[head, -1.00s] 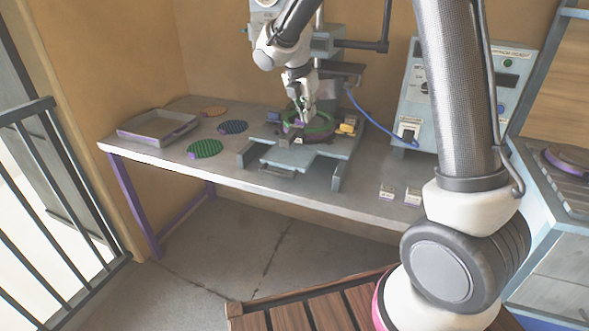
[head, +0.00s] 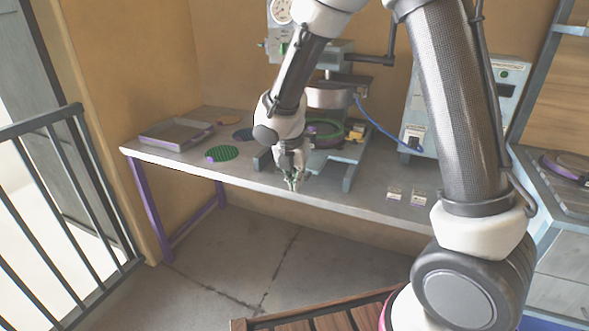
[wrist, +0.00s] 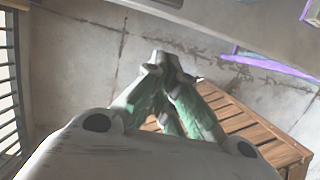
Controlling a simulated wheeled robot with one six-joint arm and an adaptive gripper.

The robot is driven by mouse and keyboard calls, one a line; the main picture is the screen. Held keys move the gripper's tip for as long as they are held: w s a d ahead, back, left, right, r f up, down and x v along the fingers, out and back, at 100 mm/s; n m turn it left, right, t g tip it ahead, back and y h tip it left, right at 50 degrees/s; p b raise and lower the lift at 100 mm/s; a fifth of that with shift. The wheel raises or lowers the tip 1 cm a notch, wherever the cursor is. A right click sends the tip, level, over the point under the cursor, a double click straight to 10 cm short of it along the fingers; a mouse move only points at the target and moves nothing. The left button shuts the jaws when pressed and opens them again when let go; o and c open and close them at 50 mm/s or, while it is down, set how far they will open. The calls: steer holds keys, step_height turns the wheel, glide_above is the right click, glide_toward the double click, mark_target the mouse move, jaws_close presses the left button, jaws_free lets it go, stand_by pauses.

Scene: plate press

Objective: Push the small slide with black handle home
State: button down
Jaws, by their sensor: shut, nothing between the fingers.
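The press (head: 329,95) stands at the back of the table, its base (head: 352,172) reaching toward the front edge. A green ring (head: 325,128) lies on the press, below the head. My gripper (head: 292,186) points down at the front of the press base, near the table's front edge, shut and empty. In the wrist view my gripper's closed fingertips (wrist: 168,62) are over the floor. I cannot make out the small slide or its black handle; my wrist and gripper cover part of the press front.
A grey tray (head: 150,134) and a green disc (head: 222,153) lie on the table (head: 240,178) at the left. Two small labelled blocks (head: 394,193) sit at the front right. A control box (head: 412,133) with a blue cable stands at right. A railing (head: 85,160) is at far left.

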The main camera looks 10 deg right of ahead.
mark_target(312, 168)
steer(key=shift+w+d+f, duration=0.7)
steer(key=shift+w, duration=0.25)
steer(key=shift+w+d+f, duration=0.65)
steer(key=shift+w, duration=0.3)
steer(key=w+d, duration=0.1)
steer(key=w, duration=0.1)
steer(key=w+d, duration=0.3)
steer(key=w, duration=0.1)
steer(key=shift+w+d, duration=0.1)
steer(key=shift+d, duration=0.15)
steer(key=shift+w+d+r, duration=0.1)
steer(key=shift+w+d, duration=0.15)
steer(key=shift+w, duration=0.1)
